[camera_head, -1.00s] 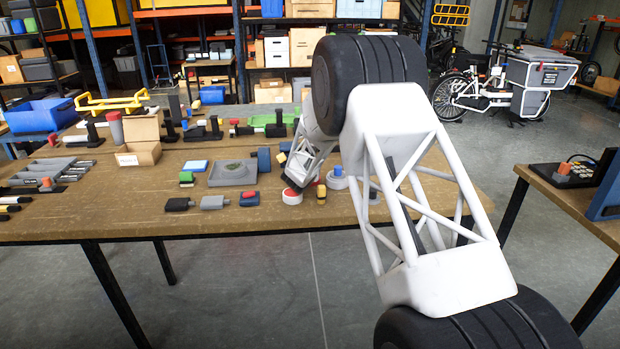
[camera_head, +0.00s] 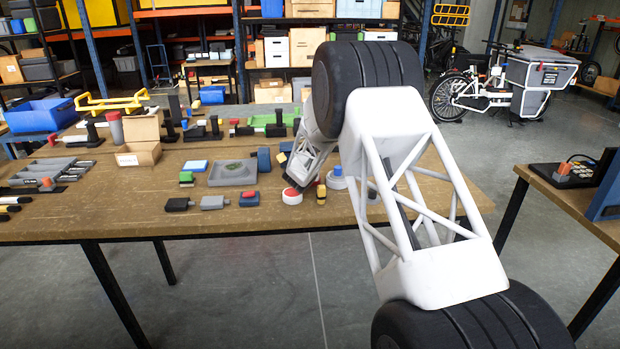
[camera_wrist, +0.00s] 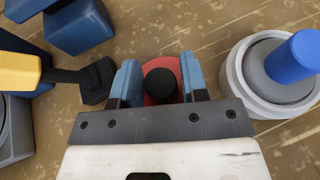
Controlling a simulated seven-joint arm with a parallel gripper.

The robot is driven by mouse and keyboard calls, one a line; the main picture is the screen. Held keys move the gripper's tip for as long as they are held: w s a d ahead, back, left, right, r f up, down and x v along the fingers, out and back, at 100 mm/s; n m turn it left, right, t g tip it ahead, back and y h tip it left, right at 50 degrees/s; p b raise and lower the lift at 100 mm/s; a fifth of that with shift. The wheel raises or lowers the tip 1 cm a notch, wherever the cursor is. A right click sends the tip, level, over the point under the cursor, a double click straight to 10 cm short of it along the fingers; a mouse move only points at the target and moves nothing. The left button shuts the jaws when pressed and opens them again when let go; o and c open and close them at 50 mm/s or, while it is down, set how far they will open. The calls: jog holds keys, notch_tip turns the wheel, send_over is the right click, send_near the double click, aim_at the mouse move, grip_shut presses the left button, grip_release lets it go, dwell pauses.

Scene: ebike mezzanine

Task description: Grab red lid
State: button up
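The red lid (camera_head: 291,191) sits on a white round container near the front edge of the wooden table, in the head view. In the wrist view the red lid (camera_wrist: 150,98) lies under my gripper (camera_wrist: 161,80), partly hidden, with a round black knob (camera_wrist: 160,86) at its middle. My gripper's two blue fingers stand on either side of the knob, looking open, with little room beside it. I cannot tell whether they touch it. In the head view my gripper's fingers are hard to make out above the lid.
A grey-white round container with a blue knob (camera_wrist: 292,58) stands close on the right. A yellow and black piece (camera_wrist: 70,76) and a dark blue block (camera_wrist: 78,25) are close on the left. A grey tray (camera_head: 215,178) and several small objects lie further left on the table.

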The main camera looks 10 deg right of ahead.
jog(key=c, duration=0.6)
jog(key=shift+o, duration=0.2)
jog(key=shift+r, duration=0.1)
jog(key=shift+r, duration=4.9)
